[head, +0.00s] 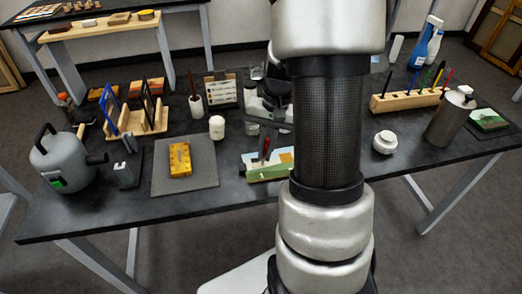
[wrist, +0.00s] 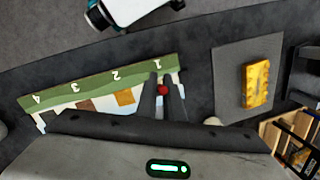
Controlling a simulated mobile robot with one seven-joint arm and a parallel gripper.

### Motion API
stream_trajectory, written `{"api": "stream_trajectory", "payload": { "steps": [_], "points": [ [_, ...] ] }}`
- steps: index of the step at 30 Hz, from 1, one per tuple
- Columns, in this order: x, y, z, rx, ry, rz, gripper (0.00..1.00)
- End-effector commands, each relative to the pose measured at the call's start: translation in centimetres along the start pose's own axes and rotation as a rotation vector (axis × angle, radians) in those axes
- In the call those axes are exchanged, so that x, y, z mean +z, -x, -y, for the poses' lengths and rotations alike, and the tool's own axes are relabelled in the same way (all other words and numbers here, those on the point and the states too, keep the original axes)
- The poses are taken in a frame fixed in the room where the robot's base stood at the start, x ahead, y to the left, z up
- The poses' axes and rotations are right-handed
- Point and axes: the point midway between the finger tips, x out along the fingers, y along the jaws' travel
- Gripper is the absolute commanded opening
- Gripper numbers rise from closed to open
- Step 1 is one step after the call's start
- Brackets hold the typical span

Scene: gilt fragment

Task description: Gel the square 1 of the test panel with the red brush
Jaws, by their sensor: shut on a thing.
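The test panel (head: 265,174) lies on the dark table in front of me, partly behind my arm in the head view. In the wrist view the test panel (wrist: 98,84) shows a green strip numbered 1 to 4, with coloured squares along it. My gripper (wrist: 166,92) is shut on the red brush (wrist: 163,89), whose red end shows between the fingers. In the head view the red brush (head: 267,148) stands over the panel, below my gripper (head: 268,128). The fingers are at the 1 end and hide most of square 1. Whether the bristles touch it cannot be seen.
A yellow ornate block (head: 180,159) lies on a grey mat (head: 205,178) left of the panel. A white jar (head: 217,127) stands behind. A wooden brush rack (head: 405,99), a white pot (head: 385,141) and a metal canister (head: 450,118) stand to the right.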

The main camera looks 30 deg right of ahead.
Motion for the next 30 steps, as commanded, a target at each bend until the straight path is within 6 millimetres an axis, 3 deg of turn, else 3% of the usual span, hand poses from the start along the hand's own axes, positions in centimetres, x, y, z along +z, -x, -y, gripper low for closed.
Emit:
{"api": "stream_trajectory", "payload": {
  "steps": [18,30],
  "points": [
    [1.0,-0.3,2.4,0.000,0.002,0.001,0.00],
    [0.3,-0.2,0.8,0.000,-0.001,0.001,0.00]
  ]
}}
